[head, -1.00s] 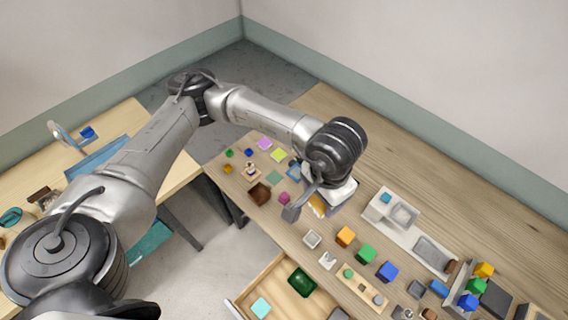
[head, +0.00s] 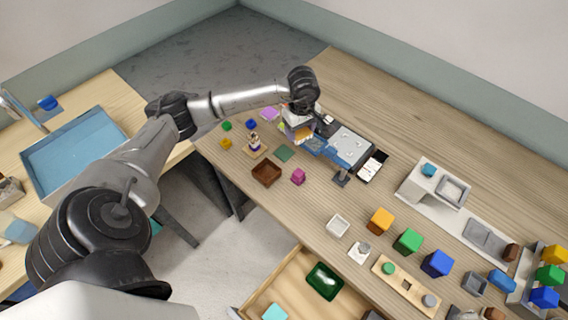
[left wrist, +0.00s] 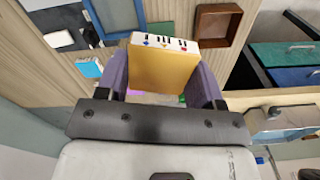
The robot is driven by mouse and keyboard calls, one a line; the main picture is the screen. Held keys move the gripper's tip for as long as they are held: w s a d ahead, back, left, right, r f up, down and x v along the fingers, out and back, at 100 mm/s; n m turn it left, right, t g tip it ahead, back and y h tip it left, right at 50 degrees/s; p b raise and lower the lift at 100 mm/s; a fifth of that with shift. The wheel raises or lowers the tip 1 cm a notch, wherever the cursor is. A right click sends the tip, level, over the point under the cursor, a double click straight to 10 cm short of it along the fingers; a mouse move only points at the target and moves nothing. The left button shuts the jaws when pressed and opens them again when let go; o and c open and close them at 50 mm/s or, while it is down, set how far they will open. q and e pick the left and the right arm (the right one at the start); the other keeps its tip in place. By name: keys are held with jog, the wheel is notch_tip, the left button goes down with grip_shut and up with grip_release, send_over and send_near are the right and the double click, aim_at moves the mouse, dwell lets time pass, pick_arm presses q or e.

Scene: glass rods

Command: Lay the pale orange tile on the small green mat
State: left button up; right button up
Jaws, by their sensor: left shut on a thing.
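My left gripper (head: 298,130) is shut on a pale orange tile (head: 299,132) and holds it over the back part of the wooden table. In the left wrist view the tile (left wrist: 162,72) stands on edge between the fingers, its broad orange face showing and a white edge with small dark and coloured marks at the top. The small green mat (head: 285,153) lies bare on the table, just in front and to the left of the gripper. Part of a green patch, likely this mat (left wrist: 158,28), shows behind the tile in the wrist view. My right gripper is out of view.
A grey-topped case (head: 347,145) lies right of the gripper. An open drawer (head: 290,290) juts out in front.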

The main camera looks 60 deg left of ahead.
pick_arm(q)
jog(key=s+a+f+n+b, duration=0.2)
jog(key=a+f+n+b, duration=0.1)
jog(key=a+f, duration=0.3)
send_over(284, 153)
notch_tip(284, 153, down, 5)
jog(key=shift+r+p, duration=0.1)
jog(key=shift+p, duration=0.25)
jog(key=shift+a+f, duration=0.1)
jog(key=shift+f, duration=2.4)
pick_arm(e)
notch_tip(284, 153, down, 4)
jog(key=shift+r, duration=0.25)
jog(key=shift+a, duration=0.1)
pick_arm(q)
jog(key=shift+f, duration=0.1)
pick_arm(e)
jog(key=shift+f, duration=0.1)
pick_arm(q)
jog(key=shift+f, duration=0.15)
jog(key=o, duration=1)
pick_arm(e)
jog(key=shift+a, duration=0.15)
